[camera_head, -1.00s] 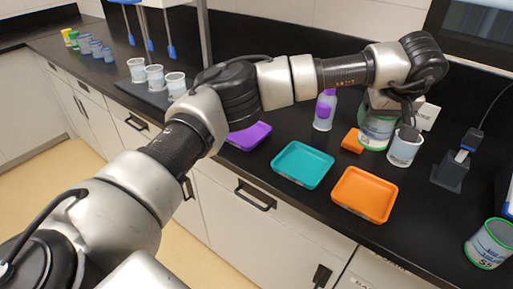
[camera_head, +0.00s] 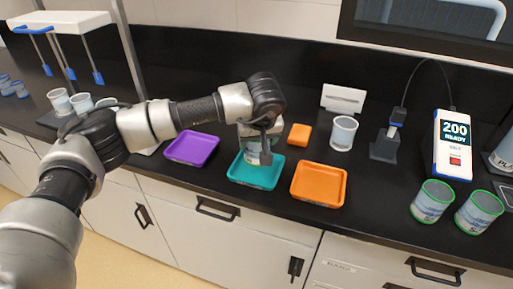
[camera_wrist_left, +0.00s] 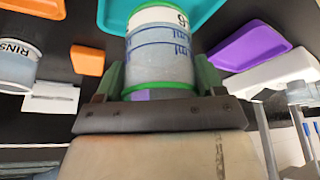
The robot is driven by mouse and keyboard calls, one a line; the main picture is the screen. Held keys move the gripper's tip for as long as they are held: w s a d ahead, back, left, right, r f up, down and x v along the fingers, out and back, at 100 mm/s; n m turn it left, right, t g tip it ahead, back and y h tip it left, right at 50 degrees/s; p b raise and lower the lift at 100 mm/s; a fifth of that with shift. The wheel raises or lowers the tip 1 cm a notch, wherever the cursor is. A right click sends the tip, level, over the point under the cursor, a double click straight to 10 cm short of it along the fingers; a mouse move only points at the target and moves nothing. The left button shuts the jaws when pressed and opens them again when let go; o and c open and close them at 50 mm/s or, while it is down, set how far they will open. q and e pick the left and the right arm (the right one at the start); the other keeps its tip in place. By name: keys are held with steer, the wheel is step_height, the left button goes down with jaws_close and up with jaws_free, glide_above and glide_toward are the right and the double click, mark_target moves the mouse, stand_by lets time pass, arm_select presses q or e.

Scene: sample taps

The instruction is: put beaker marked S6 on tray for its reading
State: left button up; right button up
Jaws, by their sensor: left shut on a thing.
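My left gripper (camera_head: 262,155) is shut on a clear beaker with green bands (camera_head: 249,150). In the left wrist view the beaker (camera_wrist_left: 160,55) is between the fingers, with blue lines and a label on which a "6" shows. In the head view the beaker is over the teal tray (camera_head: 240,179), partly hidden by my gripper; I cannot tell whether it touches the tray. The purple tray (camera_head: 192,148) is left of it and the orange tray (camera_head: 319,184) right of it; both look empty. My right gripper is not in view.
An orange block (camera_head: 299,134) and a white cup (camera_head: 343,133) stand behind the orange tray. A meter (camera_head: 453,145) reads "200 READY" beside a dark stand (camera_head: 385,146). Two green-rimmed beakers (camera_head: 431,202) stand at the right front. White cups (camera_head: 60,101) stand at left.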

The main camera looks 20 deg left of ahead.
mark_target(257, 149)
arm_select(q)
step_height(257, 149, down, 4)
steer(key=shift+f+p, duration=0.1)
steer(key=shift+p, duration=0.45)
steer(key=shift+f+b, duration=0.2)
steer(key=shift+b, duration=0.1)
steer(key=o, duration=1)
steer(key=shift+r, duration=0.1)
steer(key=shift+o, duration=0.2)
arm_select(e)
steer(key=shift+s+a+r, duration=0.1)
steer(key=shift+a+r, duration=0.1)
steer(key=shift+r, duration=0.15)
arm_select(q)
steer(key=shift+r+p, duration=0.25)
steer(key=shift+p, duration=0.05)
steer(key=shift+s+r, duration=0.1)
steer(key=shift+r, duration=0.15)
steer(key=b+v, duration=0.2)
steer(key=v, duration=0.9)
steer(key=shift+r, duration=0.2)
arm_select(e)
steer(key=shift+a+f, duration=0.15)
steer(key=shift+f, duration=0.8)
